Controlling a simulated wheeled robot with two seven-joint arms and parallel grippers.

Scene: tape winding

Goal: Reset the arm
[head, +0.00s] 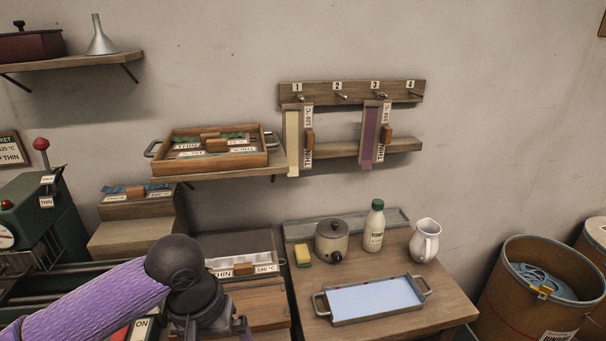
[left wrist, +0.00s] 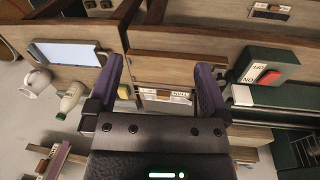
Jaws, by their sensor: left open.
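My left arm (head: 85,300), in a purple sleeve, reaches in from the lower left in the head view. Its dark wrist is in front of the wooden bench, and the gripper is mostly cut off by the bottom edge. In the left wrist view my left gripper (left wrist: 160,85) has its two purple fingers spread wide, with nothing between them. Behind the gap lies a wooden bench front and a labelled strip holder (left wrist: 165,97). My right gripper is in neither view.
A table (head: 450,300) on the right holds a blue-filled tray (head: 334,317), pot (head: 332,242), bottle (head: 374,226), jug (head: 425,240) and sponge (head: 302,255). A green machine (head: 65,230) stands left. Tapes hang from a numbered peg rack (head: 355,90). A barrel (head: 520,310) is far right.

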